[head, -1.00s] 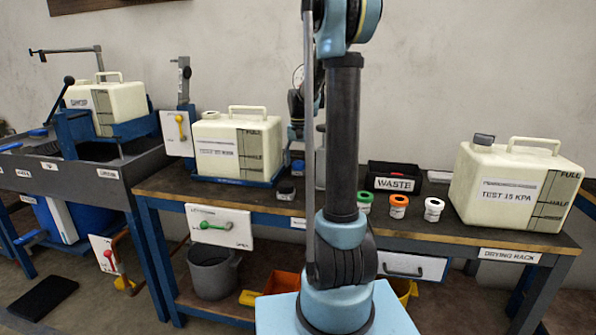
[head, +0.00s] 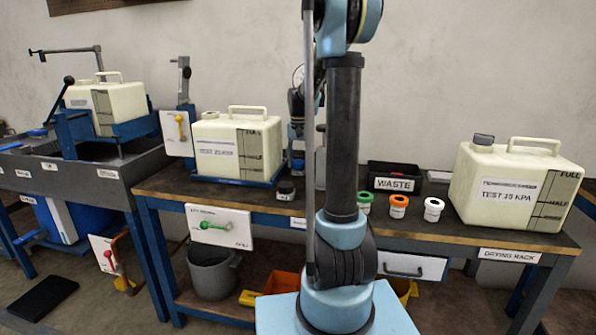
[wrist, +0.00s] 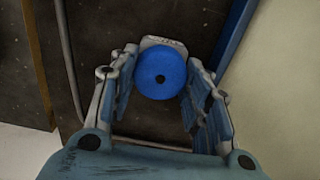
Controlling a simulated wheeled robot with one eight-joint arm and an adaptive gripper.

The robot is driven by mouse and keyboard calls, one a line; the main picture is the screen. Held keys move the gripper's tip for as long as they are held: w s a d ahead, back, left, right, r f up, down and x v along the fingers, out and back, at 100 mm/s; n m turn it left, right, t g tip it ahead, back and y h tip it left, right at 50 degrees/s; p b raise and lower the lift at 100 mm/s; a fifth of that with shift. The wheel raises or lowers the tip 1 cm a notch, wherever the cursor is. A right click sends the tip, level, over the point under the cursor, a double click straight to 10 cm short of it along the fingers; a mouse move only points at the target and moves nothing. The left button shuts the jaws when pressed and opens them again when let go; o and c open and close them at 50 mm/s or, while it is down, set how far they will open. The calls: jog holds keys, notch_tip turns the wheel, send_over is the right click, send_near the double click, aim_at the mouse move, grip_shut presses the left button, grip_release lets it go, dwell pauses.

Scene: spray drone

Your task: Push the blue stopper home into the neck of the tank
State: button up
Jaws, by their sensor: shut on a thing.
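In the wrist view the blue stopper (wrist: 160,72), a round disc with a dark hole in its middle, sits between the fingers of my gripper (wrist: 160,85), which is shut on it. The cream tank (wrist: 285,80) fills the right side of that view, apart from the gripper. My gripper is mostly hidden behind my arm there.
A blue cradle rail (wrist: 235,30) runs between gripper and tank. A third tank (head: 120,100) stands at left.

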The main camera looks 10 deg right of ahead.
aim_at(299, 161)
jog(key=shift+r, duration=2.65)
jog(key=shift+r, duration=0.1)
